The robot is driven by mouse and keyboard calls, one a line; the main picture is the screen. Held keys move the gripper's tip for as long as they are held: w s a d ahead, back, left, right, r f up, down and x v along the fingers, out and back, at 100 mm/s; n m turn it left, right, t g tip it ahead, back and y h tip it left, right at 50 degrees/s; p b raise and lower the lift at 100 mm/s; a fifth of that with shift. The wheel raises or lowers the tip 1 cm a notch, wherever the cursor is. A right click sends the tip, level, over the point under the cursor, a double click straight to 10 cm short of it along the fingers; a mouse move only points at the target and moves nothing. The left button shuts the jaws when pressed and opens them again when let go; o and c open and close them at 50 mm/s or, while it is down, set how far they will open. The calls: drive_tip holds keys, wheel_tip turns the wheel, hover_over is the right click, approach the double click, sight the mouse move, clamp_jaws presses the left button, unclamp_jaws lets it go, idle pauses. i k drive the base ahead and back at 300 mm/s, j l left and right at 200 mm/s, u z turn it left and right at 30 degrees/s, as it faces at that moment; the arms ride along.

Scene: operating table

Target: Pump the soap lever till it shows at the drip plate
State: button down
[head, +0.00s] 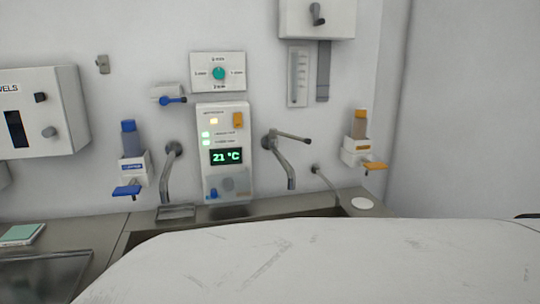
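Two wall dispensers with bottles flank the sink. The left dispenser (133,165) has a blue-capped bottle and a blue lever (127,191) jutting out below. The right dispenser (358,150) has an orange-capped bottle and an orange lever (375,166). Their labels are too small to read, so I cannot tell which is the soap. A small rectangular metal plate (176,212) lies on the sink ledge right of the blue lever. A round white plate (362,204) lies on the ledge below the orange lever. No soap shows on either plate. My gripper is not in view.
Two taps (167,174) (281,160) stick out beside a control panel (224,150) reading 21 °C. A towel box (50,112) hangs left. A steel tray (40,275) and a green-topped pack (20,234) lie front left. A large pale surface hides much of the basin (300,213).

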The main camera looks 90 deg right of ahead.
sight(376, 165)
drive_tip(key=z, duration=3.2)
drive_tip(key=l+u, duration=0.35)
drive_tip(key=i+l+u, duration=0.2)
drive_tip(key=u, duration=0.15)
